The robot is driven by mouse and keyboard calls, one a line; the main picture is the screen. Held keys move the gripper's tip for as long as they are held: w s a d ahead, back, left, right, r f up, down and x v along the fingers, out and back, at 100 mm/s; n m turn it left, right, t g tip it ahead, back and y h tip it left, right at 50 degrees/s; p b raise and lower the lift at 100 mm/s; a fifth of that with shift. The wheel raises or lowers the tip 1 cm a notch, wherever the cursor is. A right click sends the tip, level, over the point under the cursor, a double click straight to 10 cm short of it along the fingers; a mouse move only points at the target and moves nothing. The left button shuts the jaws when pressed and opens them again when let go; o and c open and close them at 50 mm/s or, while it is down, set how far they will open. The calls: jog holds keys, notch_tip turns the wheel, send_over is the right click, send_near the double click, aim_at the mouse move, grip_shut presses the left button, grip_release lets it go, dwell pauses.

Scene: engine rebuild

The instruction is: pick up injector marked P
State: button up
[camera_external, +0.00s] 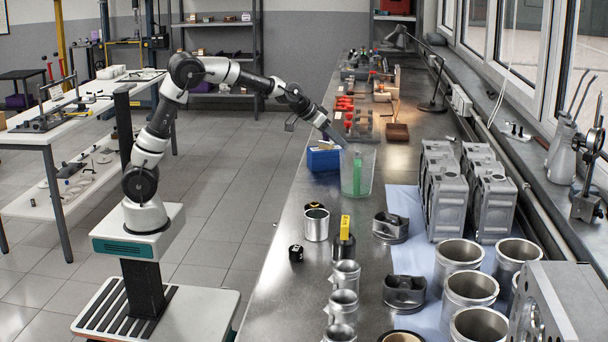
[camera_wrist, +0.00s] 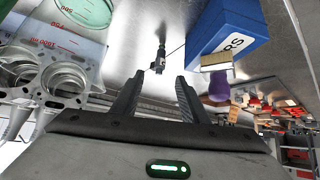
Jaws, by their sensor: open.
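My gripper (camera_external: 334,136) is beside the clear beaker (camera_external: 366,172) and above the blue box (camera_external: 323,159) in the external view. In the wrist view, my gripper (camera_wrist: 158,88) is open, with nothing between its fingers. A slim dark-and-silver part (camera_wrist: 159,58), which looks like an injector, shows beyond and between the fingertips, apart from them. I cannot read a P on it. I cannot make it out in the external view.
The blue box (camera_wrist: 234,28), lettered "RS" at its visible end, and a brush (camera_wrist: 217,75) lie right of the fingers in the wrist view. The beaker (camera_wrist: 88,12) and grey castings (camera_wrist: 65,78) are on the left. Metal cylinders (camera_external: 458,262) crowd the bench's near end.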

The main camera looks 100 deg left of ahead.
jog(key=b+x, duration=0.1)
jog(key=x, duration=1)
jog(key=shift+a+r+b, duration=0.1)
jog(key=shift+r+b, duration=0.05)
jog(key=shift+b, duration=0.2)
jog(key=c, duration=0.9)
